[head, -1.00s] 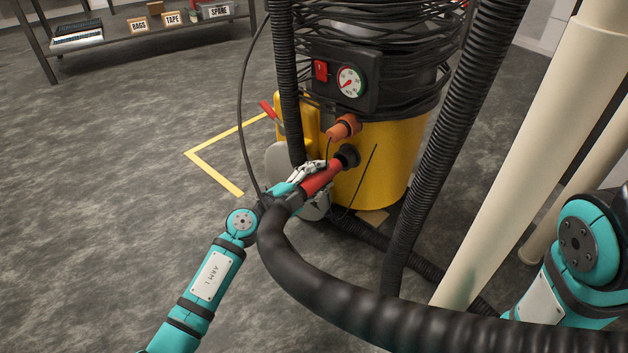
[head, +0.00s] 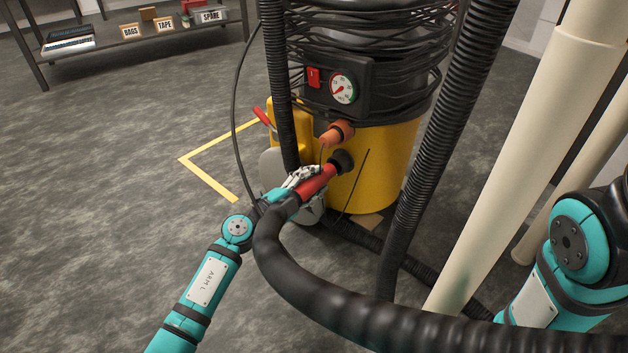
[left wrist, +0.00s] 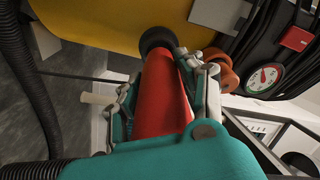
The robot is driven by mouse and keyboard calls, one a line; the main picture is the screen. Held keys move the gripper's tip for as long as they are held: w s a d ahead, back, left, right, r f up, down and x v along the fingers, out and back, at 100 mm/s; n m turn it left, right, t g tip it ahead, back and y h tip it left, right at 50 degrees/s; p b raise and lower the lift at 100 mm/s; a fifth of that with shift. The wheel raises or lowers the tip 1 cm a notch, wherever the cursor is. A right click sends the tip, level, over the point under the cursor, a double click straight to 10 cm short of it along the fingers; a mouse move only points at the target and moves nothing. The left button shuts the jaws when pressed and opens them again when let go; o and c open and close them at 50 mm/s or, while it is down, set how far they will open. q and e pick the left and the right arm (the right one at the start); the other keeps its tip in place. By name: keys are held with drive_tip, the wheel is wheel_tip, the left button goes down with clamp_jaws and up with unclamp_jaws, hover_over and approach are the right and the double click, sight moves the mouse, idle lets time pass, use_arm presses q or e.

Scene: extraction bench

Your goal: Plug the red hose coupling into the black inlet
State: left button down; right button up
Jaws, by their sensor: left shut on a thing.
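The red hose coupling (head: 318,184) is on the end of a thick black hose (head: 300,280). My left gripper (head: 305,178) is shut on the coupling, and its fingers lie on both sides of it in the left wrist view (left wrist: 165,95). The black inlet (head: 344,159) is a round port on the yellow drum (head: 385,165). The coupling's front end meets the inlet's mouth in both views, roughly in line with it in the left wrist view (left wrist: 158,40). I cannot tell how deep it sits. My right gripper is out of view.
An orange fitting (head: 338,134) sticks out just above the inlet. A ribbed black hose (head: 280,90) hangs close to my left gripper, and another (head: 440,140) stands to the right. A cream pipe (head: 505,170) rises at the right.

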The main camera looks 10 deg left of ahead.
sight(325, 174)
use_arm(q)
drive_tip(key=shift+p, duration=0.7)
idle(0.8)
drive_tip(key=shift+x, duration=2)
drive_tip(key=c, duration=0.7)
unclamp_jaws()
drive_tip(key=shift+w+a+f, duration=0.1)
drive_tip(key=shift+s+a+f, duration=0.1)
drive_tip(key=shift+s+a, duration=0.25)
drive_tip(key=v, duration=1.1)
drive_tip(key=shift+s, duration=0.1)
